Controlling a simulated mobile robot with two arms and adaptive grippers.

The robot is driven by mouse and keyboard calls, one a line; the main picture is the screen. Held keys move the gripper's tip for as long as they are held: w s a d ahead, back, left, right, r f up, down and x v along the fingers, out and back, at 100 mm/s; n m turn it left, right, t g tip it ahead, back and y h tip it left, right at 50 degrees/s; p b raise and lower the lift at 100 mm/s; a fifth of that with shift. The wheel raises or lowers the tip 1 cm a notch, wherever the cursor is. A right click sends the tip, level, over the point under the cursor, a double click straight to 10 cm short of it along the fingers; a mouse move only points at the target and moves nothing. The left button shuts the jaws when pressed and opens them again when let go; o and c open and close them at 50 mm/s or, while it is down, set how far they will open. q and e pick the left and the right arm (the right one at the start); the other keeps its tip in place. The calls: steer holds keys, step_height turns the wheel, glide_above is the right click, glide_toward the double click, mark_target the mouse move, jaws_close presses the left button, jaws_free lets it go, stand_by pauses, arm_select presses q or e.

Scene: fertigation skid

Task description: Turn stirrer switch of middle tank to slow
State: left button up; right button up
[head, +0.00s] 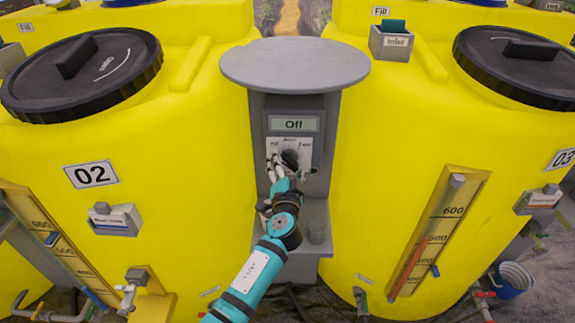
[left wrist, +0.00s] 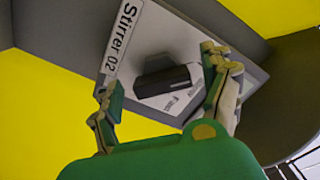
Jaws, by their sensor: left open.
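The stirrer switch is a dark knob (head: 290,159) on a pale plate (head: 303,146) on the grey post between two yellow tanks. A display (head: 294,123) above it reads "Off". In the left wrist view the dark knob (left wrist: 162,82) sits on its plate beside a label (left wrist: 121,38) reading "Stirrer 02". My left gripper (head: 280,166) is at the plate, in front of its lower left part in the head view. In the left wrist view the open fingers (left wrist: 163,95) stand on either side of the knob, with no visible contact. My right gripper is not in view.
Tank 02 (head: 190,210) with a black lid (head: 80,72) stands to the left, tank 03 (head: 375,150) to the right. A round grey top (head: 295,64) overhangs the switch. A grey ledge (head: 319,212) juts out below it.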

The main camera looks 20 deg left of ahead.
arm_select(q)
steer(key=shift+w, duration=0.1)
steer(key=shift+c, duration=0.4)
steer(key=c, duration=1.1)
steer(key=shift+m, duration=0.3)
steer(key=m, duration=0.3)
steer(key=shift+a+m, duration=0.1)
steer(key=shift+m, duration=0.2)
steer(key=shift+r+m+p, duration=0.15)
steer(key=shift+m+p, duration=0.2)
steer(key=shift+m, duration=1.95)
steer(key=o, duration=1.2)
